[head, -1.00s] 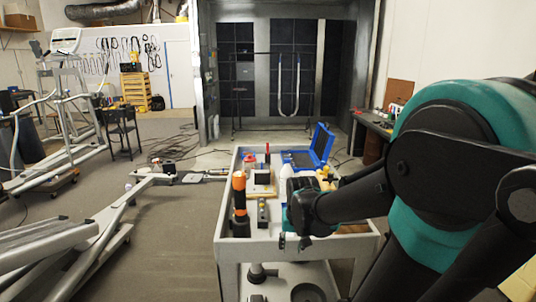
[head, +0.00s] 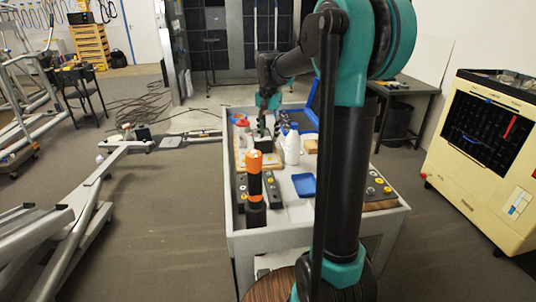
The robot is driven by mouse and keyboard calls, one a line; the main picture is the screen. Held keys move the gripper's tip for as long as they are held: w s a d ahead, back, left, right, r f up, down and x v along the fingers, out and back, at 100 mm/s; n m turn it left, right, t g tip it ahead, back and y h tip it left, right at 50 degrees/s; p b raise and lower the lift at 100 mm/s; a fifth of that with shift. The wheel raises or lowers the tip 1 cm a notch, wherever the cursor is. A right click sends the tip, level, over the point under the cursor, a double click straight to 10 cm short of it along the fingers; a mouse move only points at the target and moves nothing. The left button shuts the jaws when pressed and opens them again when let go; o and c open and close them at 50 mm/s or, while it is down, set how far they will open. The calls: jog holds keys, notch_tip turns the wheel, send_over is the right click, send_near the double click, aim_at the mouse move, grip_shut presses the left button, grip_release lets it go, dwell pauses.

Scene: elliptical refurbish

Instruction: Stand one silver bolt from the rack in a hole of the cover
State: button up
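My gripper (head: 261,130) is at the far left part of the cart, reaching down over a dark block (head: 268,144). It is small and dark here, so I cannot tell whether its fingers are open or shut, or whether they touch the block. A dark strip with small yellow and silver pieces (head: 377,186) lies at the cart's right side; it looks like a bolt rack. Another dark strip with yellowish pieces (head: 274,189) lies left of centre. I cannot single out the silver bolts or the cover with its holes.
The cart (head: 300,233) also holds an orange-and-black upright tool (head: 254,174), a white bottle (head: 292,147), a blue tray (head: 304,184) and an open blue case (head: 300,119). My arm hides part of the cart's middle. A yellowish cabinet (head: 480,215) stands at the right.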

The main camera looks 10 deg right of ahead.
aim_at(269, 172)
notch_tip(269, 172, down, 16)
jog(key=shift+r, duration=0.15)
dwell(0.3)
grip_shut()
